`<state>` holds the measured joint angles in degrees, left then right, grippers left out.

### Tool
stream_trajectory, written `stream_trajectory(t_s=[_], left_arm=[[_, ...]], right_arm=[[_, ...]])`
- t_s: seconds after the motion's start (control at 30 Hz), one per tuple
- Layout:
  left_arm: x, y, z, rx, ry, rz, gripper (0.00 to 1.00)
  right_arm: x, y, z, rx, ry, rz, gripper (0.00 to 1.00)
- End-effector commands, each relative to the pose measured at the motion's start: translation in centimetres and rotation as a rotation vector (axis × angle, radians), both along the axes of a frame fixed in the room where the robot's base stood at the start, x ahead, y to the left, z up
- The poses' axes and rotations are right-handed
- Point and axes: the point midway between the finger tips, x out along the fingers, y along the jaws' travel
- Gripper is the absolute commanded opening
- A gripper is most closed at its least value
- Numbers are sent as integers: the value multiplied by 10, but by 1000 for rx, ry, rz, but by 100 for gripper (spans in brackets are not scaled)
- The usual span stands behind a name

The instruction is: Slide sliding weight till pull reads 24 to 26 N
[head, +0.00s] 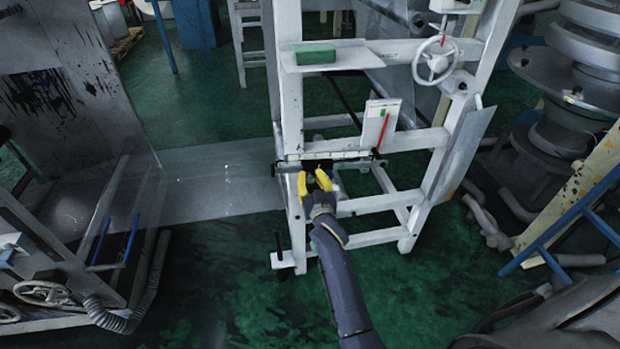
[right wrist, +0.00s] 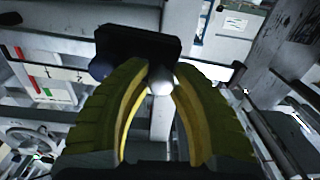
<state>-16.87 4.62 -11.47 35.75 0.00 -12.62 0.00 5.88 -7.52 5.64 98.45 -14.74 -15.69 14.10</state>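The sliding weight is a black block (right wrist: 138,48) with a pale round knob (right wrist: 162,82) in the right wrist view. In the head view, the block (head: 318,164) sits near the left end of the pale beam (head: 345,155) and is partly hidden. My right gripper (head: 312,176) is at the block from the front. In the right wrist view, its yellow fingers (right wrist: 161,88) lie on both sides of the knob and seem to touch it. A white gauge board with red and green marks (head: 382,122) stands behind the beam's right part. My left gripper is not in view.
A white frame (head: 290,90) surrounds the beam, with a green block (head: 315,54) on its shelf and a handwheel (head: 435,60) at upper right. A clear sheet (head: 225,185) runs left from the frame. Green floor is free in front.

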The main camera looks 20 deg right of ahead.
Motion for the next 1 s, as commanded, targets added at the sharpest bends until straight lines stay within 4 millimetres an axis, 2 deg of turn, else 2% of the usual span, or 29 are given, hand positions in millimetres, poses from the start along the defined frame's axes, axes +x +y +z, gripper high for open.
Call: stream_trajectory(t_s=[0.1,0.43,0.8,1.0], left_arm=[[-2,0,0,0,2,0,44],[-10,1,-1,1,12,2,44],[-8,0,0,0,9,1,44],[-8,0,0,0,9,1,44]], right_arm=[[0,0,0,0,1,0,34],[-6,0,-2,0,3,-1,34],[-54,8,-1,1,3,-1,34],[-70,11,-1,0,2,0,34]])
